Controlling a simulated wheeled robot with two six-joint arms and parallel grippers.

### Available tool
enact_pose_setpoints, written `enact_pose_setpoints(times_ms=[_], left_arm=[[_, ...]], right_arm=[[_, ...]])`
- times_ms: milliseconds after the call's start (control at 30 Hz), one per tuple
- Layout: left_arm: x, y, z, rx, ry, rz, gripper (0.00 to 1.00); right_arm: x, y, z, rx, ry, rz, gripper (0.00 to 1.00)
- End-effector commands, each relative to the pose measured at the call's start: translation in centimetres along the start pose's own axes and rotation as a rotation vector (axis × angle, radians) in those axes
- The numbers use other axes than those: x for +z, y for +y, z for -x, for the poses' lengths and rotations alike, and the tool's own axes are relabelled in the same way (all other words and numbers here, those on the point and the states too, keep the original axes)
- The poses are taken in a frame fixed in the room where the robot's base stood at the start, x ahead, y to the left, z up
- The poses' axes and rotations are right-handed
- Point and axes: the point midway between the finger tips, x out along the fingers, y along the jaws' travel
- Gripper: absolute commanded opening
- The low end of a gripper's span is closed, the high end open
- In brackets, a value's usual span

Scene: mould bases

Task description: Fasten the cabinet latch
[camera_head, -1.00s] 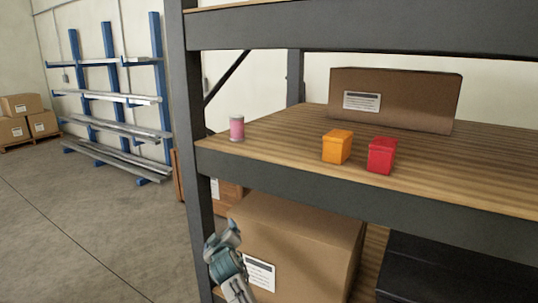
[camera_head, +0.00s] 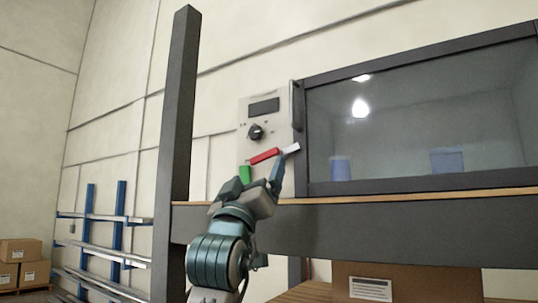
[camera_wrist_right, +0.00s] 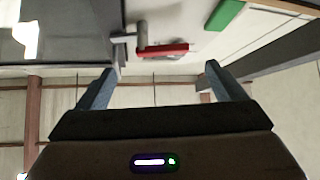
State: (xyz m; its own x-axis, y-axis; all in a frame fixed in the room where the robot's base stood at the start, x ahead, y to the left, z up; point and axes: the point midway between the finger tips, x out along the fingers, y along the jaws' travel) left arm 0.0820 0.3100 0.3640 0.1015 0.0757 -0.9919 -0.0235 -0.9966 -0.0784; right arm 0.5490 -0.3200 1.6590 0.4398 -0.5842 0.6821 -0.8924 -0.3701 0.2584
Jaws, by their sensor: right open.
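The cabinet (camera_head: 430,125) stands on a shelf, with a dark-framed glass door that looks closed. Left of the door is a pale control panel (camera_head: 243,120). The latch (camera_head: 264,156) has a red bar and a light grey end, tilted up to the right toward the door frame. In the right wrist view the latch (camera_wrist_right: 165,50) shows ahead of the fingers. My right gripper (camera_head: 262,174) is open and empty, just below the latch; its fingers also show in the wrist view (camera_wrist_right: 161,69). I cannot tell whether a finger touches the latch. My left gripper is out of view.
The panel carries a display (camera_head: 264,107), a black knob (camera_head: 255,132) and a green part (camera_head: 245,174) by my gripper. A vertical door handle (camera_head: 296,105) is close to the right. A dark shelf post (camera_head: 176,130) stands left. Blue containers (camera_head: 341,168) show behind the glass.

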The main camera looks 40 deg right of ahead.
Motion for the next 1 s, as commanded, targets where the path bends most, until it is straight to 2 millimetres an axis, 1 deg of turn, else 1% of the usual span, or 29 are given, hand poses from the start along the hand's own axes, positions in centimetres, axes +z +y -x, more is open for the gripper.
enact_pose_setpoints(times_ms=[167, 400, 500, 600, 733, 1000], left_arm=[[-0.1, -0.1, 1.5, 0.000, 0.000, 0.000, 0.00], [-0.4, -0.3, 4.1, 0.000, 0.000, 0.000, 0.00], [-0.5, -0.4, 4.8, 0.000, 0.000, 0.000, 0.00], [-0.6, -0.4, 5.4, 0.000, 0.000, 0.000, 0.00], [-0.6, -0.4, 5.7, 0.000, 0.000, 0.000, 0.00], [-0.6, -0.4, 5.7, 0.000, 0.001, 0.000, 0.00]], right_arm=[[-0.3, 0.3, -2.4, 0.004, 0.000, 0.005, 0.90], [-0.4, 0.2, -7.1, 0.003, 0.000, 0.005, 0.90], [-0.3, 0.2, -8.7, 0.001, -0.001, 0.004, 0.90], [-0.2, 0.1, -9.8, 0.000, -0.001, 0.003, 0.90], [-0.1, 0.1, -10.5, 0.000, -0.001, 0.001, 0.90], [0.0, 0.0, -10.7, 0.000, -0.001, 0.000, 0.90]])
